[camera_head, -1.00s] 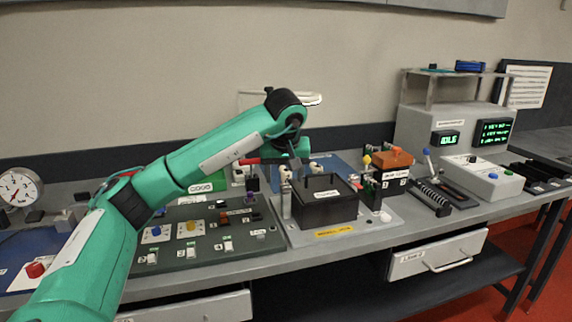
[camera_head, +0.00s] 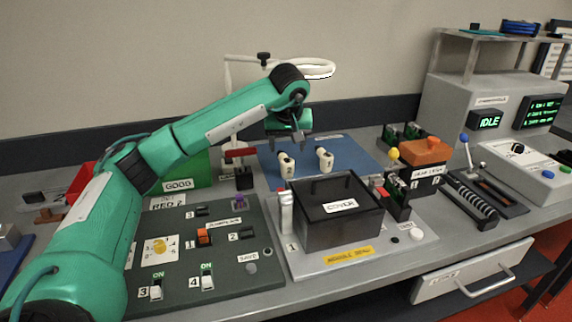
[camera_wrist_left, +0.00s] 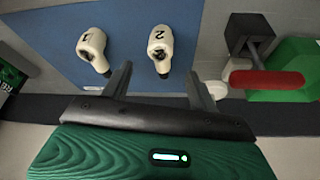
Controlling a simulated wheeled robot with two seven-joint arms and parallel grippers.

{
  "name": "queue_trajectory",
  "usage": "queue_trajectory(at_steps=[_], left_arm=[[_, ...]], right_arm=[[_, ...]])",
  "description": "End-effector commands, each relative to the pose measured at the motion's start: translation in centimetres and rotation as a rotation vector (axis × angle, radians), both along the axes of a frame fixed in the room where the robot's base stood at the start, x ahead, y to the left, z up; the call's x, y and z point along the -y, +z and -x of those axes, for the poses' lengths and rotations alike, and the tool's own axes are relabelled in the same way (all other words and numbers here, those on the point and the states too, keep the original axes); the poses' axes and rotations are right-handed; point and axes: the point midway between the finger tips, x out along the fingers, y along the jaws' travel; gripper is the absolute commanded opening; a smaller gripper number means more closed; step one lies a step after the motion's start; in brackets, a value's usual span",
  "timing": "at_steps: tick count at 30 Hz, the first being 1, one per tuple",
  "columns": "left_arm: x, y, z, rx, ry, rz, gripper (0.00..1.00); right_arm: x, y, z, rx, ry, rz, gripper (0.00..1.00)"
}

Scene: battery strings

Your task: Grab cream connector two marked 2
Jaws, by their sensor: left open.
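Cream connector two, marked 2, stands on the blue mat (camera_head: 350,150) as the left one of a pair in the head view (camera_head: 287,165). In the left wrist view connector two (camera_wrist_left: 160,45) is the right one. Cream connector one, marked 1 (camera_wrist_left: 93,45), is beside it and also shows in the head view (camera_head: 325,160). My left gripper (camera_head: 287,147) is open and empty, just behind connector two in the head view. In the wrist view connector two's dark end lies between the fingertips (camera_wrist_left: 160,72), without visible contact. My right gripper is not in view.
A black covered box (camera_head: 340,225) stands in front of the connectors. A white stand with a ring (camera_head: 318,69) rises behind. An orange-topped block (camera_head: 427,152) is at right.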

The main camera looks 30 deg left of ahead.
Motion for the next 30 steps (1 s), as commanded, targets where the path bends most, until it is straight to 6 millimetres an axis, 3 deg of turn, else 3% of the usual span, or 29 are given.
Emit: queue_trajectory(at_steps=[3, 11, 21, 28, 30], left_arm=[[-0.4, -1.9, -0.6, -0.002, 0.000, 0.000, 0.61], [-0.7, -3.4, -1.0, -0.001, -0.001, 0.000, 0.61], [-1.2, -7.8, -1.8, -0.001, -0.001, 0.002, 0.61], [-1.3, -8.1, -1.9, 0.000, -0.001, 0.000, 0.61], [-1.3, -8.1, -1.9, 0.000, -0.001, 0.000, 0.51]], right_arm=[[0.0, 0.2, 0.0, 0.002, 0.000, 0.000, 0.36], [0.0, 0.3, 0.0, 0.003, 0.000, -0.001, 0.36], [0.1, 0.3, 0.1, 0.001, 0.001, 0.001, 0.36], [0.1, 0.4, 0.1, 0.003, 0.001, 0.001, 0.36], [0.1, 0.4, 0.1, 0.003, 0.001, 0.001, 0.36]])
